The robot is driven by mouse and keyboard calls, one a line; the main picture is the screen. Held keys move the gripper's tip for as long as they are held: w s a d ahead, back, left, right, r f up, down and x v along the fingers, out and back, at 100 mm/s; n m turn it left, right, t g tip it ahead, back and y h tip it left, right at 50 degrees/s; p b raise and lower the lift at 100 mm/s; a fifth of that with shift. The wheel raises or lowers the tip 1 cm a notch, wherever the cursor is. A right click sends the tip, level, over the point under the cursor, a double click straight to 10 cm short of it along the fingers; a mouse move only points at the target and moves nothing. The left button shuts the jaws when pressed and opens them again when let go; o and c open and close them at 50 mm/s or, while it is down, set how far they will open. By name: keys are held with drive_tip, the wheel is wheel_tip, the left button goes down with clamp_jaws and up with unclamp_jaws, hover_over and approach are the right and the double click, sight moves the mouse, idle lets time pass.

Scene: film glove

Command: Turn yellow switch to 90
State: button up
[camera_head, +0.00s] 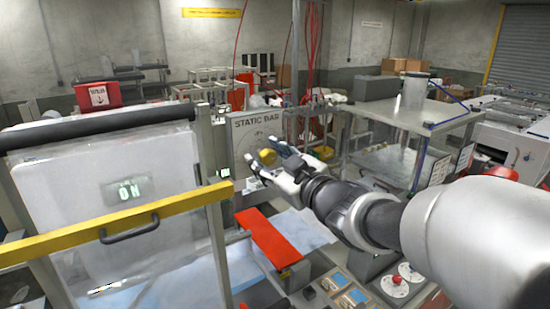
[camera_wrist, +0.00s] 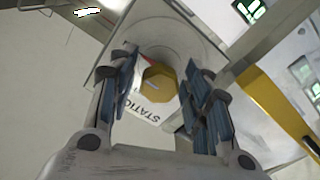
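The yellow switch (camera_head: 267,157) is a small faceted knob on the grey "STATIC BAR" panel (camera_head: 245,138). In the wrist view the yellow switch (camera_wrist: 159,82) lies between the two fingers, beyond their tips, with a light mark across its face. My gripper (camera_head: 268,166) is open in front of the panel, its fingertips close to the knob. In the wrist view my gripper (camera_wrist: 163,70) shows blue-padded fingers on both sides of the knob with gaps. I cannot tell whether a finger touches it.
A clear guard with a yellow bar (camera_head: 120,226) and a dark handle stands at the left. A red bar (camera_head: 268,238) lies below the panel. A metal-topped frame (camera_head: 420,112) stands to the right. Red and white knobs (camera_head: 396,280) sit at the lower right.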

drive_tip(key=shift+o, duration=0.2)
drive_tip(key=v, duration=1.2)
drive_tip(key=s+d+f+m+g+h+b, duration=0.1)
drive_tip(key=s+d+f+m+h+b, duration=0.2)
drive_tip(key=d+f+m+h+b, duration=0.35)
drive_tip(key=s+d+f+m+g+h+b, duration=0.1)
drive_tip(key=s+d+f+m+h+b, duration=0.15)
drive_tip(key=d+f+h, duration=0.55)
drive_tip(key=s+a+f+m+g+y+b, duration=0.1)
drive_tip(key=s+a+f+g+y+b, duration=0.1)
drive_tip(key=s+f, duration=0.7)
drive_tip(key=s+a+f+m+g+y+b, duration=0.1)
drive_tip(key=s+a+f+g+y+b, duration=0.1)
drive_tip(key=s+f+g+b, duration=0.3)
drive_tip(key=s+f+g, duration=0.1)
drive_tip(key=s+f, duration=0.3)
drive_tip(key=f, duration=0.1)
drive_tip(key=shift+s+a+m, duration=0.2)
drive_tip(key=shift+m, duration=0.2)
drive_tip(key=shift+f+y, duration=0.1)
drive_tip(key=shift+y, duration=0.15)
